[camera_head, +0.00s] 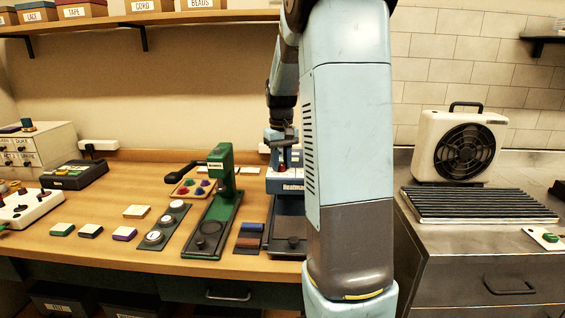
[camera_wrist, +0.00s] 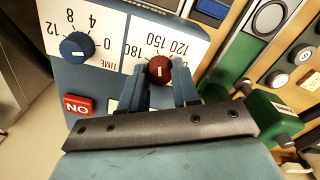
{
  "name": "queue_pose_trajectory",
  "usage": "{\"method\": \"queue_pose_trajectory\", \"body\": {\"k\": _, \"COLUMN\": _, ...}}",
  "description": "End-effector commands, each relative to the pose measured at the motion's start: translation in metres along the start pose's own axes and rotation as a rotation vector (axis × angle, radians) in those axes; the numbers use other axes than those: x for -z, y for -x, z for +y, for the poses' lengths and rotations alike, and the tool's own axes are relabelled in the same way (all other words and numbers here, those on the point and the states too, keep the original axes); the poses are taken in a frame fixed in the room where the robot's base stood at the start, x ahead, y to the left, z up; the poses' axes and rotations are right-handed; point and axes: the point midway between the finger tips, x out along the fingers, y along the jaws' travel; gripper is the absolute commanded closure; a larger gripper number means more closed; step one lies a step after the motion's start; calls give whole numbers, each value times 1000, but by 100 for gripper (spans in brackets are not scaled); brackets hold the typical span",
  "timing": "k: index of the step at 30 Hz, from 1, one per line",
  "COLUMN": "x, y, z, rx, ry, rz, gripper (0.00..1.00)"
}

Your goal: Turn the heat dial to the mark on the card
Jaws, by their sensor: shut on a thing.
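The heat dial (camera_wrist: 159,69) is a round red knob with a white line, on a white panel marked 120, 150 and 180. In the wrist view my gripper (camera_wrist: 160,78) has one finger on either side of the knob and is shut on it. The fingers hide part of the scale. In the head view my gripper (camera_head: 281,150) is at the blue press (camera_head: 289,187) on the table, partly behind my arm. I cannot make out the mark card for certain in either view.
A green press (camera_head: 221,190) stands left of the blue one. A fan heater (camera_head: 462,146) stands on the right counter. My arm hides part of the table.

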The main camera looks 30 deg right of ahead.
Motion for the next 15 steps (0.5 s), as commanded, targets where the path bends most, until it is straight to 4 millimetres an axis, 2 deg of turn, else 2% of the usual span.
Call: {"method": "queue_pose_trajectory", "body": {"k": 15, "x": -3, "y": -3, "z": 0, "rx": 3, "ry": 69, "rz": -10, "gripper": 100}}
